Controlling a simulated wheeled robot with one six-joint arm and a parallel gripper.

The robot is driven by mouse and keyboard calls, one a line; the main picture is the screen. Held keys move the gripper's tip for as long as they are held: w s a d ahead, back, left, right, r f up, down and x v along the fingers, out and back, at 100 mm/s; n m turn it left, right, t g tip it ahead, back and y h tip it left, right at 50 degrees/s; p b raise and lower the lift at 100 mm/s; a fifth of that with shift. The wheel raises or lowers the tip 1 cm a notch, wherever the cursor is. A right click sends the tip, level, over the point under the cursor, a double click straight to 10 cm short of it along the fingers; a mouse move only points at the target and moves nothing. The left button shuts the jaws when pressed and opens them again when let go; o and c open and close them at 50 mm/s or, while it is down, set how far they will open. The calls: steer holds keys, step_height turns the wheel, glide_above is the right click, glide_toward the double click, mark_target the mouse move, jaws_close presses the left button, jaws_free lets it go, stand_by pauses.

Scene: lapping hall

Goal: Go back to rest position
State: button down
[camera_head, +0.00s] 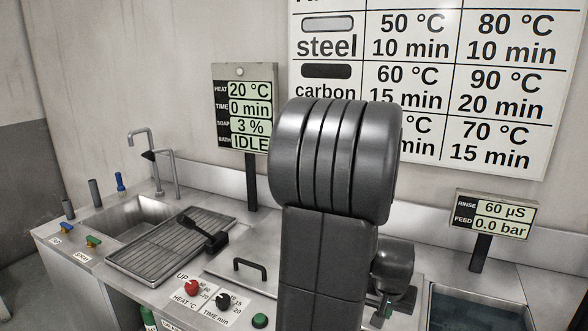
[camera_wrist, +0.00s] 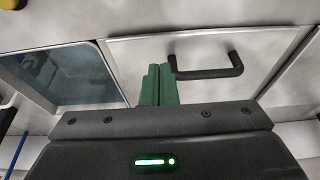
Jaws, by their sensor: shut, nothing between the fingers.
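My gripper (camera_wrist: 159,84) shows in the wrist view as two green fingers pressed together with nothing between them. The fingers stand in front of a metal lid (camera_wrist: 265,50), beside its black handle (camera_wrist: 208,68); I cannot tell how far apart they are. In the head view my dark arm fills the middle and hides much of the bench. A small part of my gripper (camera_head: 384,308) shows low behind the arm, over the bench.
A sink (camera_head: 132,213) with a tap and a ribbed drain tray (camera_head: 170,250) lie at the left. A red knob (camera_head: 192,287) and a green button (camera_head: 260,320) sit at the front. The bath display (camera_head: 248,115) reads IDLE. A rinse tank (camera_head: 470,312) lies right, below another display (camera_head: 493,214).

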steer(key=d+v, duration=0.1)
steer(key=v, duration=0.4)
steer(key=x, duration=0.5)
steer(key=a+x, duration=0.1)
steer(key=x, duration=0.2)
steer(key=shift+w+d+f, duration=0.1)
steer(key=shift+w+f, duration=0.1)
steer(key=shift+f, duration=0.05)
step_height(320, 180, down, 6)
steer(key=b, duration=0.3)
steer(key=shift+w+b, duration=0.1)
steer(key=shift+b, duration=0.2)
steer(key=r+p, duration=0.2)
steer(key=r, duration=0.1)
steer(key=r+p, duration=0.1)
steer(key=p, duration=0.1)
steer(key=shift+w+d+r, duration=0.15)
steer(key=shift+w+d, duration=0.05)
steer(key=shift+w, duration=0.1)
steer(key=shift+w+r+p, duration=0.15)
steer(key=shift+r+p, duration=0.6)
steer(key=shift+p, duration=0.15)
step_height(320, 180, up, 9)
steer(key=w+g+p, duration=0.1)
steer(key=p, duration=0.2)
steer(key=shift+d+y+p, duration=0.3)
steer(key=shift+d, duration=0.05)
